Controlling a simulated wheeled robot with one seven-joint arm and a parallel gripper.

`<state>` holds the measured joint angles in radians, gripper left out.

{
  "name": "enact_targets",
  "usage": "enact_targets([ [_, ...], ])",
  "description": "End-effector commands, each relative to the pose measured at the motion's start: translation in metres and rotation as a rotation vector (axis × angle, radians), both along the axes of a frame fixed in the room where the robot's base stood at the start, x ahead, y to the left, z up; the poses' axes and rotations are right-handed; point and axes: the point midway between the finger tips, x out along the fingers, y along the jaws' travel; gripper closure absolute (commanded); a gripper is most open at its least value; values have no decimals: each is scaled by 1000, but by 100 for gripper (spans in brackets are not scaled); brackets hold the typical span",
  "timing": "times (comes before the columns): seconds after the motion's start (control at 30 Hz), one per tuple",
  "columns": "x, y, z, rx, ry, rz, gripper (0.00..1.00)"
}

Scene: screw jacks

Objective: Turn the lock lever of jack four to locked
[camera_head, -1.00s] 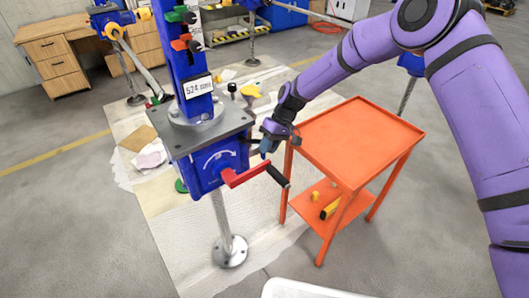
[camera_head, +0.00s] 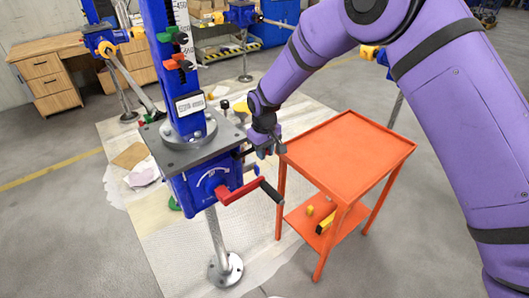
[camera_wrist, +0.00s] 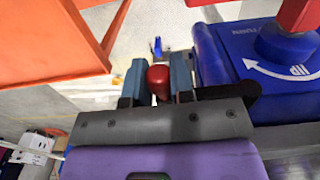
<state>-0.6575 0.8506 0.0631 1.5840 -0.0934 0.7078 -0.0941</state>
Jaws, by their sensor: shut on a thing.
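The nearest screw jack has a blue column, a grey plate (camera_head: 172,150) and a blue gear housing (camera_head: 197,188) with a white curved arrow. I cannot make out a jack number on its label (camera_head: 190,104). My gripper (camera_head: 266,152) is beside the right side of this housing, at about plate height. In the wrist view my gripper (camera_wrist: 158,76) is shut on a red rounded knob (camera_wrist: 158,82), which sits between the two fingers. This looks like the lock lever's end. The rest of the lever is hidden, so I cannot tell its setting.
A red crank (camera_head: 240,190) with a black handle sticks out from the housing, just below my gripper. An orange cart (camera_head: 345,150) stands close on the right. Other blue jacks (camera_head: 105,42) and a wooden desk (camera_head: 50,72) are behind. Open floor lies in front.

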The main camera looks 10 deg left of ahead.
Motion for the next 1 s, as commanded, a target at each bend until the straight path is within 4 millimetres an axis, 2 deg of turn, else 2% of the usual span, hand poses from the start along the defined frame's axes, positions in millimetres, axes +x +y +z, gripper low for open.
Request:
enact_targets([
  [0.33,1,-1,1,-3,-2,-1,100],
  [0.37,1,-1,1,-3,-2,-1,76],
  [0.47,1,-1,1,-2,-2,-1,53],
  [0.77,0,0,1,-1,-2,0,52],
  [0.87,0,0,8,0,-3,0,52],
  [1.0,1,0,28,0,-4,-1,52],
])
